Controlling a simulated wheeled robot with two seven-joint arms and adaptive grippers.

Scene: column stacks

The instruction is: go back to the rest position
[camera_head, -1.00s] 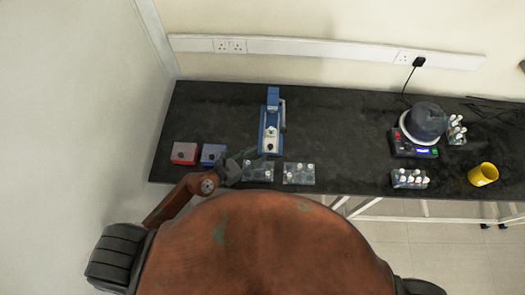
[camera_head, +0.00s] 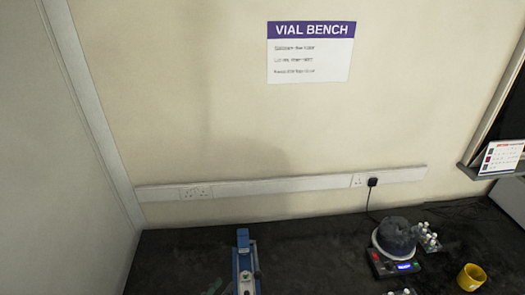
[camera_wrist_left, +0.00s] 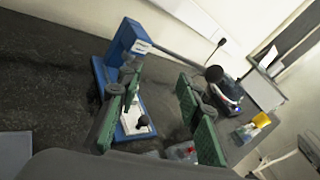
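My left gripper (camera_wrist_left: 158,80) is open in the left wrist view, its two green-padded fingers apart with nothing held between them. Beyond and between the fingers stands a blue-and-white bench device (camera_wrist_left: 128,42) on the dark bench. My right gripper is not in view.
On the dark bench (camera_head: 310,255), a mixer-like device with a grey round top (camera_head: 397,238) stands at the right. Beside it are a vial rack (camera_head: 429,238) and a yellow mug (camera_head: 472,277). A wall (camera_head: 50,170) rises at the left.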

